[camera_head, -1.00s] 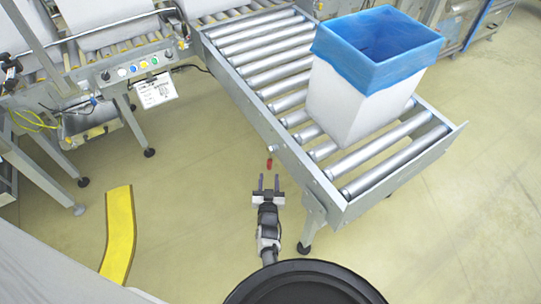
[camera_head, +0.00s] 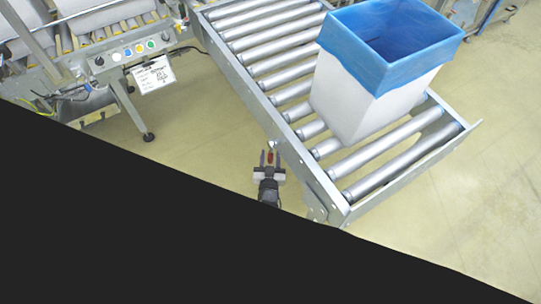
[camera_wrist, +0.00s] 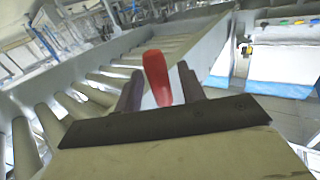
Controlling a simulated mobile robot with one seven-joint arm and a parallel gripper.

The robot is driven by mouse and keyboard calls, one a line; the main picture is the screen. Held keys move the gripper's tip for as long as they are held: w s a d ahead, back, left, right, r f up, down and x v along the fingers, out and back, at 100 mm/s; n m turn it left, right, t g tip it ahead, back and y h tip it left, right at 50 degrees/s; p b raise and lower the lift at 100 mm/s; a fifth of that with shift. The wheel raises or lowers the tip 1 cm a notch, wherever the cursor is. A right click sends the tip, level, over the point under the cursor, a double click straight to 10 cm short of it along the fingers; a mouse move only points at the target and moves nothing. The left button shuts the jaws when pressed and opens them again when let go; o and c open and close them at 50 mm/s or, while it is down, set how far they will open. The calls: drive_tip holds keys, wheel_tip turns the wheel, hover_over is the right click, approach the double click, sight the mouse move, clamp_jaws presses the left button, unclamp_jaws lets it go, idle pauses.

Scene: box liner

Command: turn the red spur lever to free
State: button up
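The red spur lever (camera_head: 269,157) is at the left side rail of the roller conveyor, near its front end. It also shows large and upright in the wrist view (camera_wrist: 156,76). My gripper (camera_head: 270,154) is open, with one finger on each side of the lever. In the wrist view the fingers of my gripper (camera_wrist: 160,72) show gaps on both sides of the lever, with no clear contact.
The roller conveyor's side rail (camera_head: 245,95) runs close beside my gripper. A white box with a blue liner (camera_head: 385,75) stands on the rollers. A machine with colored buttons (camera_head: 135,50) is at the upper left. A large dark shape hides the lower left of the head view.

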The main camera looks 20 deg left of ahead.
clamp_jaws()
drive_tip(key=shift+d+r+p, duration=0.1)
drive_tip(key=shift+r+p, duration=0.05)
drive_tip(key=shift+p, duration=0.15)
